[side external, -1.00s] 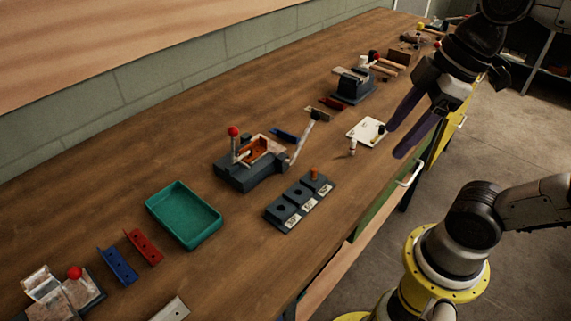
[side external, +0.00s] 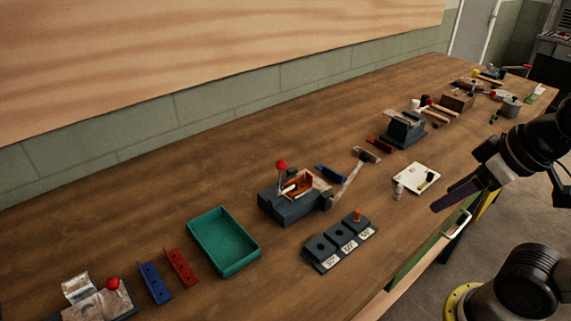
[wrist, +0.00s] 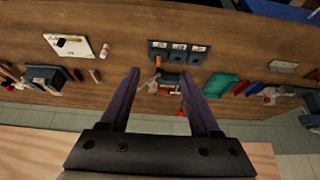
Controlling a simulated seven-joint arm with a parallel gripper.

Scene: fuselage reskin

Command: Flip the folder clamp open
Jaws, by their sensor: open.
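The folder (side external: 290,210) is a dark grey block device in the middle of the bench, with an orange-brown inner part. An upright clamp handle with a red ball knob (side external: 281,165) stands on it. A long grey lever (side external: 348,182) slants up from its right side. My gripper (side external: 440,204) is open and empty, in the air right of the folder and near the bench's front edge. In the wrist view the folder (wrist: 170,84) shows small and distant between the two spread purple fingers, with the red knob (wrist: 181,112) below it.
A block with labelled slots (side external: 340,242) lies in front of the folder. A green tray (side external: 224,240) and red and blue brackets (side external: 180,268) lie to its left. A white board (side external: 417,177) and small bottle (side external: 398,191) are near my gripper. Another device (side external: 404,130) stands behind.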

